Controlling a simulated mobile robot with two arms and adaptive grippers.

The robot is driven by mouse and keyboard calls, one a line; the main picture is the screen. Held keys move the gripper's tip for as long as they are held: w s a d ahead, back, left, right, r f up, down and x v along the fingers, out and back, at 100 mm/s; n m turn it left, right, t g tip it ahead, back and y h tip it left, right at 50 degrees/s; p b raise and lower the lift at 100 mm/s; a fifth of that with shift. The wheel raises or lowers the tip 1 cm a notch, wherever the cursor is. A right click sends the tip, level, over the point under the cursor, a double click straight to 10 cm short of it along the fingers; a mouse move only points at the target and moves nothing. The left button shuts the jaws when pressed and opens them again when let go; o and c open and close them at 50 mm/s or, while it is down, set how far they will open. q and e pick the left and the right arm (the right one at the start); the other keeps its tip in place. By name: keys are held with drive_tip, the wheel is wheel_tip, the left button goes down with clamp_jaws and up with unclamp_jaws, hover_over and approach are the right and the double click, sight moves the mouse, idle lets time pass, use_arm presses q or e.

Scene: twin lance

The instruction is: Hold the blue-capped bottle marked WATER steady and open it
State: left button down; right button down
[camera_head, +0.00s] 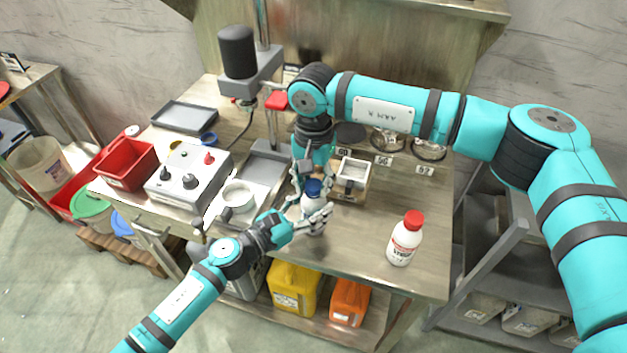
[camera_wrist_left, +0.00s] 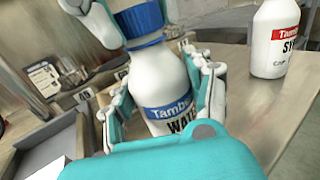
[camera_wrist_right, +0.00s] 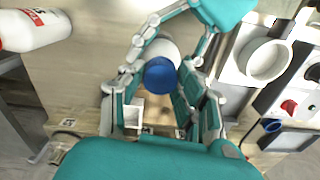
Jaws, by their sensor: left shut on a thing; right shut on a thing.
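The white WATER bottle (camera_wrist_left: 172,88) stands upright on the workbench. Its blue cap (camera_head: 313,187) is on its top and also shows in the right wrist view (camera_wrist_right: 160,76). My left gripper (camera_head: 314,218) is shut around the bottle's body from the front, one finger on each side in the left wrist view (camera_wrist_left: 163,98). My right gripper (camera_head: 310,178) reaches down from above and is shut on the cap, its fingers on both sides of it in the right wrist view (camera_wrist_right: 158,95). The fingers hide part of the bottle in the head view.
A red-capped white bottle (camera_head: 405,240) stands to the right on the workbench (camera_head: 360,262). A small square container (camera_head: 353,172) is close behind the WATER bottle. A white round dish (camera_head: 238,196) and a grey control box (camera_head: 188,176) are left.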

drive_tip(key=n, duration=0.7)
drive_tip(key=shift+w+n, duration=0.1)
drive_tip(key=shift+n, duration=0.2)
drive_tip(key=n, duration=0.7)
drive_tip(key=shift+r, duration=0.1)
drive_tip(key=c, duration=0.9)
unclamp_jaws()
